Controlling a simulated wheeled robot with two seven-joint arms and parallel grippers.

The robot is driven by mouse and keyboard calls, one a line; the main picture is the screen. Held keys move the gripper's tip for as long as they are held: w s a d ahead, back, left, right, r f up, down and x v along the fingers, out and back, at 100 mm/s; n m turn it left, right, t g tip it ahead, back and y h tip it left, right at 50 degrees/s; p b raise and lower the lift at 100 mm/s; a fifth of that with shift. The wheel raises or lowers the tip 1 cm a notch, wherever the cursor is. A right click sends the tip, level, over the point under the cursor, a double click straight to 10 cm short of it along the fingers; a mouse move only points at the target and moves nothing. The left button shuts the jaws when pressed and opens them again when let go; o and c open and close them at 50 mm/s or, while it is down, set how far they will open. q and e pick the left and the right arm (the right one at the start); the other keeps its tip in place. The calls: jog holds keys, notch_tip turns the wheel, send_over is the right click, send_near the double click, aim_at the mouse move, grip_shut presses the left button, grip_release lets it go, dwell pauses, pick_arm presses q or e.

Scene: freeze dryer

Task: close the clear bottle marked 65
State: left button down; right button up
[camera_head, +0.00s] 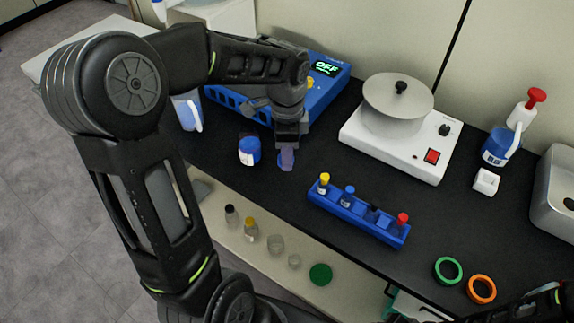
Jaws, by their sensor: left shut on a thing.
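My left gripper (288,148) points down over the black bench, in front of the blue machine. It is shut on a small bluish-purple thing (287,161), which is partly hidden by the fingers; I cannot tell whether it is a cap or a bottle. A blue and white bottle (249,151) is just left of the gripper, apart from it. Two small clear vessels (276,244) (294,262) stand on the pale lower surface and look uncapped. No number 65 is readable on anything. Part of my right arm shows at the lower right edge, but its gripper does not.
A blue rack (358,220) holds small bottles with coloured caps. Behind it stands a white hotplate (410,150) with a round pan (397,103). Green (436,267) and orange rings (471,282) lie at the right front. Bottles with dark (232,216) and yellow caps (250,231) stand below.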

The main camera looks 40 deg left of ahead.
pick_arm(q)
jog(key=shift+r, duration=1.2)
